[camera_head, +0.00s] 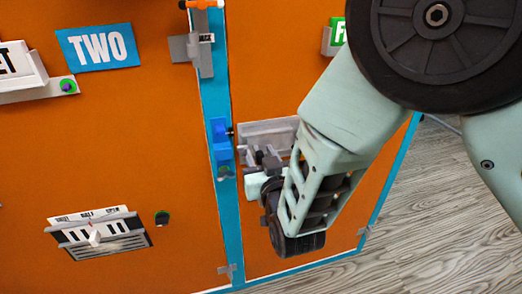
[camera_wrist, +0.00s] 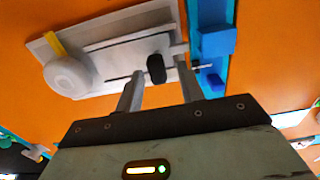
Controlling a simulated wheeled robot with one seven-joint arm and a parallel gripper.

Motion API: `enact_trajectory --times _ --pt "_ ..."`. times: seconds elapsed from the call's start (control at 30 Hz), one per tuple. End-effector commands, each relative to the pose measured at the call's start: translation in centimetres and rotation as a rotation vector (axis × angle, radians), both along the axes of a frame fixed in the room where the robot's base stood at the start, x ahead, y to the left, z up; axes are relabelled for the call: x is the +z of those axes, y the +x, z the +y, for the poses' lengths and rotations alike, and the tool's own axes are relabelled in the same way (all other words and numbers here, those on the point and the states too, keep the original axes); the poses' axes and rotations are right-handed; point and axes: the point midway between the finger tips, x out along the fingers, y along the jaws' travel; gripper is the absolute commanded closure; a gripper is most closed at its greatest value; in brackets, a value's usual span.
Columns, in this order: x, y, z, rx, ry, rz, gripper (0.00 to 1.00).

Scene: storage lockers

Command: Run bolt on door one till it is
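A grey bolt plate (camera_wrist: 110,28) is on the orange door, with a black knob (camera_wrist: 156,69) on its sliding bolt. The bolt's thin rod (camera_wrist: 202,66) points right, towards a blue keeper (camera_wrist: 215,82) on the blue post; I cannot tell how far it enters. In the head view, the plate (camera_head: 268,128) is partly hidden by my arm, and the keeper (camera_head: 221,146) is left of it. My gripper (camera_wrist: 160,78) is open, its fingers on either side of the black knob with gaps showing. No label reading "one" is visible.
A white round knob (camera_wrist: 68,75) and a yellow strip (camera_wrist: 55,43) are at the plate's left. A door signed TWO (camera_head: 98,47) is left of the blue post (camera_head: 228,210). A slotted panel (camera_head: 100,233) is low on that door. Wood floor (camera_head: 440,220) is clear at right.

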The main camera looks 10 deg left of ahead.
Motion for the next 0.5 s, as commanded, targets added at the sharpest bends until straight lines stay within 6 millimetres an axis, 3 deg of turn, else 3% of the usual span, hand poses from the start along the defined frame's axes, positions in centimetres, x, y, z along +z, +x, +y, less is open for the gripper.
enact_trajectory --times 0.13,0.43,0.47,0.5 --pt "0.05 1.01 0.41 -0.001 0.000 -0.001 0.62" --pt "0.02 1.19 0.51 -0.001 0.000 0.000 0.62" --pt "0.02 1.19 0.51 -0.001 0.000 0.000 0.65" --pt "0.02 1.18 0.50 -0.001 0.000 0.000 0.76"
